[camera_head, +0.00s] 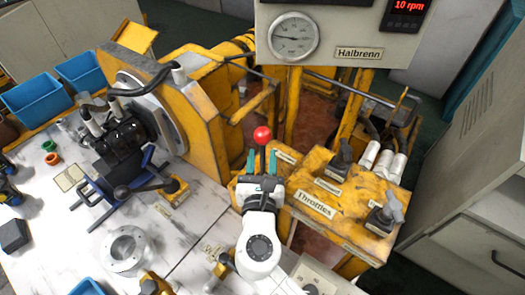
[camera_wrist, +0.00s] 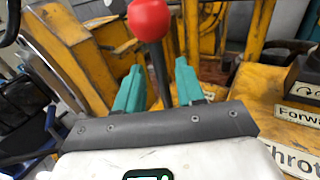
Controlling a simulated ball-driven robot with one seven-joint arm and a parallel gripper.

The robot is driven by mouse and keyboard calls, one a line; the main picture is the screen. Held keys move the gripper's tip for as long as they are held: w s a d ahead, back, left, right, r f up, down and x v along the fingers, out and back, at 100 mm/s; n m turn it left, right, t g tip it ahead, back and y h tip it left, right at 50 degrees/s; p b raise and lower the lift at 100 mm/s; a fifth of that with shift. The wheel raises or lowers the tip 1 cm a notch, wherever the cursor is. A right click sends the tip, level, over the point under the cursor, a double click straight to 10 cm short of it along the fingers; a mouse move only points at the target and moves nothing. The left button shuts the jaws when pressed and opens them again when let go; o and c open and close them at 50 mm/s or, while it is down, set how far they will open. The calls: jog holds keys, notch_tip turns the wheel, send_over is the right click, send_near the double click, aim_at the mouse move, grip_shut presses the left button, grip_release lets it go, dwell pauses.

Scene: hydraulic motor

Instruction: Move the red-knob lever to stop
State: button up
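The red-knob lever (camera_head: 262,136) stands up from the left part of the yellow control panel (camera_head: 333,205), its red ball on top of a dark rod. It also shows in the wrist view (camera_wrist: 149,20). My gripper (camera_head: 262,162) is at the lever with its teal fingers apart. In the wrist view my gripper (camera_wrist: 158,85) has one finger on each side of the rod, with gaps between. The ball is above the fingertips. The lever's base is hidden behind my gripper. A "Throttles" label (camera_head: 314,204) is on the panel to the right.
Other levers with dark (camera_head: 341,153) and grey (camera_head: 390,208) handles stand on the panel to the right. A gauge board (camera_head: 345,50) reading 10 rpm hangs above. A white worktable (camera_head: 185,245) with parts and a yellow machine lie left.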

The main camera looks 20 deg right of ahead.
jog(key=v, duration=0.8)
